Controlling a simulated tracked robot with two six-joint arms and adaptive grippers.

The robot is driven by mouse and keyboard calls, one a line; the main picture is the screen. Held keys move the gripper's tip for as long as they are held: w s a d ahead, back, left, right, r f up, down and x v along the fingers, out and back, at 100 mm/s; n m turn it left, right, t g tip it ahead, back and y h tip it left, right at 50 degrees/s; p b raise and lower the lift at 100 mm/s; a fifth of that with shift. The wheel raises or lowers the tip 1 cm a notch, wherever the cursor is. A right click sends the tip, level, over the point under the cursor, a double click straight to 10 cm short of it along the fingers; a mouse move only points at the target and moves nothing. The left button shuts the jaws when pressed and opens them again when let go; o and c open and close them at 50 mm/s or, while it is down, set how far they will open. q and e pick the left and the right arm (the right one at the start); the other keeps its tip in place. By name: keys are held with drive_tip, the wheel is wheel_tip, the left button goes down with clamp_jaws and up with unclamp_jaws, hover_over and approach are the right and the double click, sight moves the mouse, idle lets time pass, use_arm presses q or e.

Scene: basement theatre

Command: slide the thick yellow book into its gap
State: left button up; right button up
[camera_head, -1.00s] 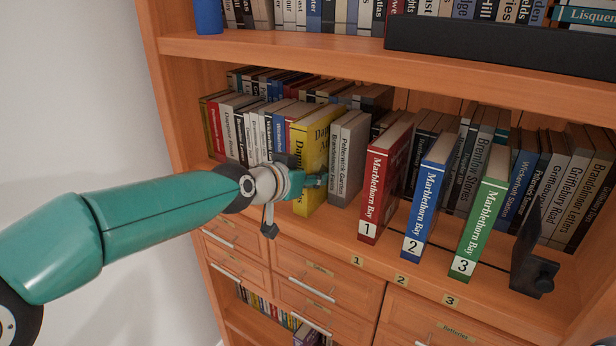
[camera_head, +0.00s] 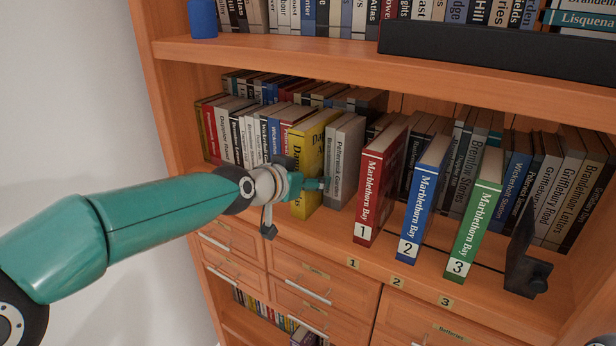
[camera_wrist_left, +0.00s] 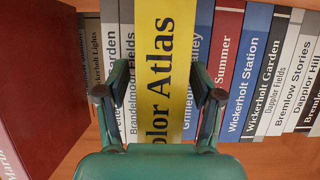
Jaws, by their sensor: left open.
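The thick yellow book (camera_head: 311,155) stands upright in the row on the middle shelf, its spine sticking out further than the books to its left. Grey books stand on its right. My left gripper (camera_head: 314,184) is at the lower part of its spine and hides some of it. In the left wrist view the yellow spine (camera_wrist_left: 164,40), lettered "olor Atlas", runs between the two open fingers of my left gripper (camera_wrist_left: 159,95). The fingers are apart and I see no grip on the book. My right gripper is not in view.
Red (camera_head: 378,190), blue (camera_head: 424,200) and green (camera_head: 474,215) numbered books stick out to the right, with a black bookend (camera_head: 522,260) beyond. The upper shelf board (camera_head: 400,62) runs overhead. Drawers (camera_head: 312,285) lie below. The shelf's front strip is clear at left.

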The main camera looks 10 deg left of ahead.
use_arm(q)
drive_tip(key=v, duration=1.1)
drive_tip(key=shift+s+a+r, duration=0.15)
drive_tip(key=shift+s, duration=0.2)
